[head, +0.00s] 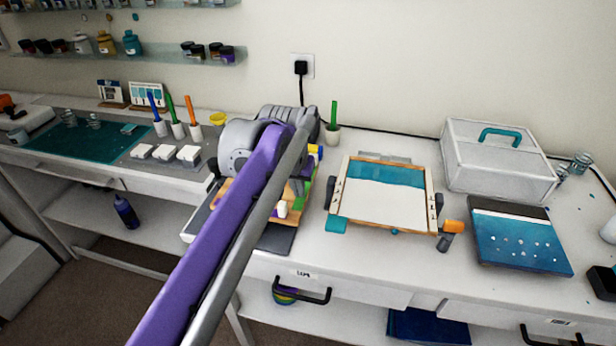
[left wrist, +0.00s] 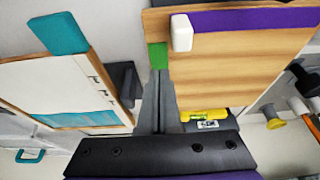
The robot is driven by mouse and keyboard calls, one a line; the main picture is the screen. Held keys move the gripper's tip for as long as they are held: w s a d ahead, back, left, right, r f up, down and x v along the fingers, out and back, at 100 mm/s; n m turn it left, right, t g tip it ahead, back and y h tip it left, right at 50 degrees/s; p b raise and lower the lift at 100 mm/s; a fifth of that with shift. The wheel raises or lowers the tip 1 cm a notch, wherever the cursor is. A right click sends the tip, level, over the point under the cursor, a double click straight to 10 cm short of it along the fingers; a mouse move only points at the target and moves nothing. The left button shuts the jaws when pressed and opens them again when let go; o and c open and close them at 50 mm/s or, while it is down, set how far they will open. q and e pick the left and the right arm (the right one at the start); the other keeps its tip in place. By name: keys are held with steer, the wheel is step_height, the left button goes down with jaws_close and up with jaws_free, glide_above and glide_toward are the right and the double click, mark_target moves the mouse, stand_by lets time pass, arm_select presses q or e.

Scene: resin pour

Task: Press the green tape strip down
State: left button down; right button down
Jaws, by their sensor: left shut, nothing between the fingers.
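The green tape strip (left wrist: 158,56) shows at the edge of a wooden board (left wrist: 235,65) in the left wrist view. In the head view a green edge (head: 303,196) shows at the board's right side, partly behind my arm. My left gripper (left wrist: 161,78) is shut and empty, its narrow grey fingers pointing towards the green strip. Whether they touch it, I cannot tell. In the head view my purple arm hides the fingertips and much of the board. A white block (left wrist: 181,32) and a purple strip (left wrist: 255,18) are on the board. My right gripper is not in view.
A wooden-framed screen (head: 385,209) stands right of the board, with an orange-handled tool (head: 452,231) beside it. A yellow level (left wrist: 204,115) lies near the board. A white case (head: 495,165) and a blue panel (head: 520,240) stand farther right.

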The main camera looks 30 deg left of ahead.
arm_select(q)
steer(key=shift+f+b, duration=0.35)
steer(key=shift+f, duration=0.4)
stand_by(0.4)
steer(key=shift+w+a, duration=0.2)
steer(key=shift+w, duration=0.75)
steer(key=shift+p, duration=0.3)
steer(key=shift+w, duration=0.15)
steer(key=shift+w+a+p, duration=0.25)
steer(key=shift+w+p, duration=0.1)
steer(key=shift+w, duration=0.5)
steer(key=shift+w+a+p, duration=0.25)
steer(key=shift+w+p, duration=0.1)
steer(key=shift+w, duration=0.75)
steer(key=shift+w+a+p, duration=0.25)
steer(key=shift+w+p, duration=0.3)
steer(key=shift+w, duration=0.6)
